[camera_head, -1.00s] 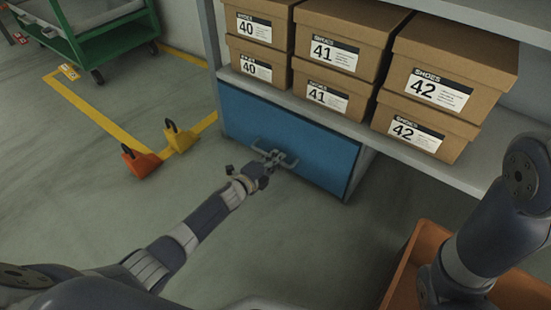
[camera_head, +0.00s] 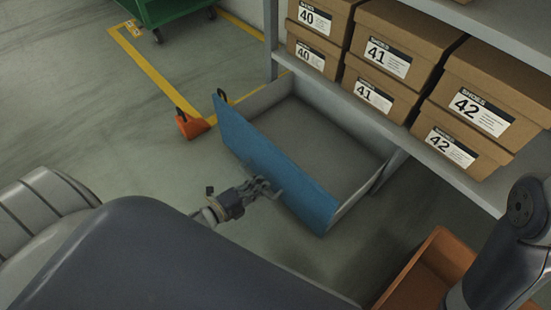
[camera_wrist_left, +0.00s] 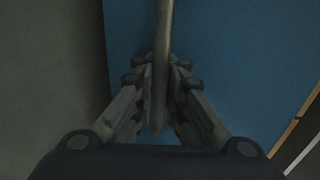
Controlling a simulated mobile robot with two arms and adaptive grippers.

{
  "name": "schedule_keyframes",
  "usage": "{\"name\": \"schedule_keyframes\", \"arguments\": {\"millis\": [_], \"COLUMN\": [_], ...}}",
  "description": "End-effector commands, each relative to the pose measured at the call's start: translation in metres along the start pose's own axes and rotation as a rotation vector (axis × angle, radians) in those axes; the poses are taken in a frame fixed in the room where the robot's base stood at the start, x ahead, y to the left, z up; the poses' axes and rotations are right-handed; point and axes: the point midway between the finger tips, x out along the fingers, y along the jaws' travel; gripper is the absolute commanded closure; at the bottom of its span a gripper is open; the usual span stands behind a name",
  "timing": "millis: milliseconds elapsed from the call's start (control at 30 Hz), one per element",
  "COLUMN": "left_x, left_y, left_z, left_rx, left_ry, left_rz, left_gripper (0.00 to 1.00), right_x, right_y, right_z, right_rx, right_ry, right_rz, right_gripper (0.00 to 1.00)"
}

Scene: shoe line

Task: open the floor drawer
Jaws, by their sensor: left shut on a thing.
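The floor drawer (camera_head: 262,160) under the shelf is pulled well out, and its grey inside (camera_head: 320,140) looks empty. Its blue front also fills much of the left wrist view (camera_wrist_left: 240,60). My left gripper (camera_head: 268,188) is at the middle of the blue front. In the left wrist view its fingers (camera_wrist_left: 160,100) are shut on the drawer's bar handle (camera_wrist_left: 164,40), which runs between them. In the head view the handle is mostly hidden by the fingers. My right arm shows at the right edge, but its gripper is out of view.
Shoe boxes (camera_head: 385,60) labelled 40, 41 and 42 stand stacked on the shelf (camera_head: 420,150) above the drawer. An orange bin (camera_head: 440,260) is on the floor at the right. A green cart (camera_head: 165,10) is at the back left.

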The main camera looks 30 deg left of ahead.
Motion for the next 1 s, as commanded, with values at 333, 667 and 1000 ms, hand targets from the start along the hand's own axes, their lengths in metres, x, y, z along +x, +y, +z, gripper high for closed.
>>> {"name": "schedule_keyframes", "arguments": {"millis": [333, 667, 1000], "left_x": [-0.026, -0.026, -0.026], "left_y": [0.004, 0.004, 0.005], "left_z": [0.000, 0.000, 0.000], "left_rx": [-0.001, 0.000, 0.000], "left_ry": [0.000, 0.001, 0.000], "left_rz": [-0.004, -0.005, -0.002], "left_gripper": [1.00, 0.89, 0.69], "right_x": [-0.003, -0.003, -0.003], "right_y": [0.001, 0.001, 0.001], "right_z": [0.004, 0.004, 0.004], "right_rx": [0.002, 0.003, 0.003], "right_ry": [-0.017, -0.017, -0.017], "right_rz": [0.006, 0.006, 0.006], "right_gripper": [0.60, 0.60, 0.60]}}
